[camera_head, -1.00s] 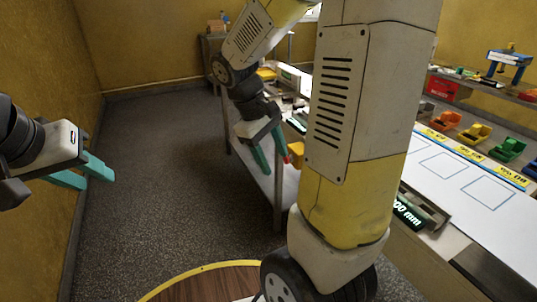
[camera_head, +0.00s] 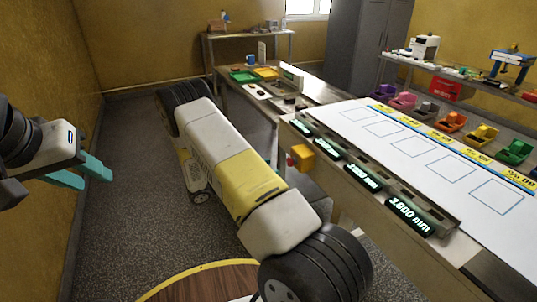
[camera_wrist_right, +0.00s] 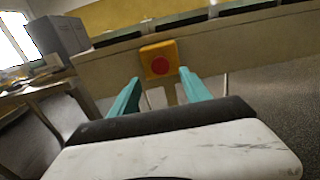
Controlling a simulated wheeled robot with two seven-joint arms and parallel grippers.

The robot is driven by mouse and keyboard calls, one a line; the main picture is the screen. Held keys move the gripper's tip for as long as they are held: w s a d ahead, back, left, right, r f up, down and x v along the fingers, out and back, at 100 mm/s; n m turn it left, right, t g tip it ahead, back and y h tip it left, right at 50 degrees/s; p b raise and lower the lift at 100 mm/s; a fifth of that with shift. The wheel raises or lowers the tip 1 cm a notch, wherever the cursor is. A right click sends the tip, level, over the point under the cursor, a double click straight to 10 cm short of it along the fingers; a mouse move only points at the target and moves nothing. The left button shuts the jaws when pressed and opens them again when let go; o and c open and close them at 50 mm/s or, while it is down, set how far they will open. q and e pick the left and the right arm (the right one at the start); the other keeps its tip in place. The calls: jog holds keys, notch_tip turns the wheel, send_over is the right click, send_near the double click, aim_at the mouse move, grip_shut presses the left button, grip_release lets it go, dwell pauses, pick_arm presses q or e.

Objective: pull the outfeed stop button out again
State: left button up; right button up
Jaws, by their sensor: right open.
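The outfeed stop button is a red round knob on a yellow box (camera_head: 302,157) at the front edge of the long table. In the right wrist view the red button (camera_wrist_right: 160,66) faces me on its yellow box, straight ahead. My right gripper (camera_wrist_right: 160,80) is open and empty, its teal fingers on either side of the box in that view. The button seems to lie beyond the fingertips, with no contact seen. In the head view my right gripper is hidden. My left gripper (camera_head: 92,174) is open and empty at the far left, far from the button.
The long table (camera_head: 388,148) carries several green-lit displays (camera_head: 408,215) along its front edge and coloured bins (camera_head: 482,135) behind. Another table (camera_head: 262,100) holds trays at the back. My right arm crosses the middle of the head view. Floor at left is clear.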

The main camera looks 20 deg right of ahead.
aim_at(288, 162)
jog(key=d, duration=0.7)
jog(key=shift+w+d, duration=0.25)
grip_shut()
dwell(1.1)
